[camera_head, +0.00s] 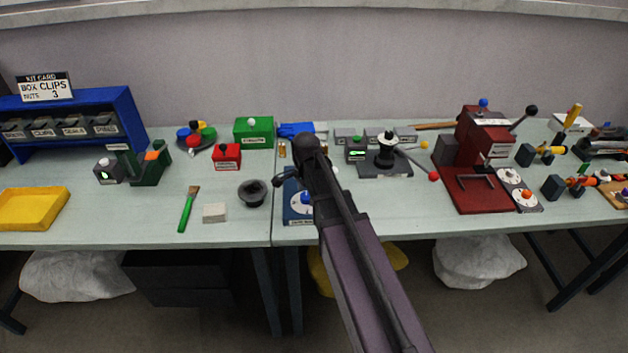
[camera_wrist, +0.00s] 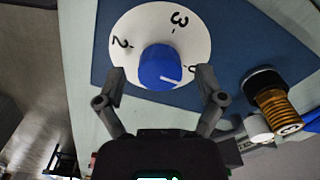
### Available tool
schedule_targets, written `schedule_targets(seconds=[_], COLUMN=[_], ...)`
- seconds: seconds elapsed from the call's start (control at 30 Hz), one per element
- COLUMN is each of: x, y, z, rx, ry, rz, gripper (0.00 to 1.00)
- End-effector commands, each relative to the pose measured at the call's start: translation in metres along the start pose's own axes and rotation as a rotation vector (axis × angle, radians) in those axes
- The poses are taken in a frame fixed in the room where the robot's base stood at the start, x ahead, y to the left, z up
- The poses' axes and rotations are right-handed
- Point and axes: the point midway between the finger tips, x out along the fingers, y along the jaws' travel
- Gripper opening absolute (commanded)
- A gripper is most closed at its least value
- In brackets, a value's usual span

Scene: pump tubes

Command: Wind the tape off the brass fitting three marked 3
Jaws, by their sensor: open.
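In the wrist view a brass threaded fitting (camera_wrist: 276,104) with a black end lies at the right, outside my right finger. Contact with the knob cannot be told. In the head view my arm hides part of the blue dial plate (camera_head: 291,213).
Left of my arm are a dark round cup (camera_head: 252,193), a pale block (camera_head: 214,212), a green-handled brush (camera_head: 187,211) and a red box (camera_head: 227,156). A black-based device (camera_head: 385,160) and a red press (camera_head: 484,190) stand to the right. The front left bench strip is clear.

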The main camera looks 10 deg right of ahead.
Motion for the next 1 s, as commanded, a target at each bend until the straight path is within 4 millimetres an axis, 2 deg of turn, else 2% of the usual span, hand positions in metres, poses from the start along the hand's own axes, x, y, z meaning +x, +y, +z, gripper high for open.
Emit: schedule_targets(seconds=[0.47, 0.53, 1.0], x=[0.0, -0.011, -0.05], y=[0.0, 0.0, 0.0], z=[0.0, 0.0, 0.0], rx=[0.314, 0.312, 0.309], ry=[0.0, 0.0, 0.0], rz=[0.0, 0.0, 0.0], gripper=[0.88, 0.88, 0.88])
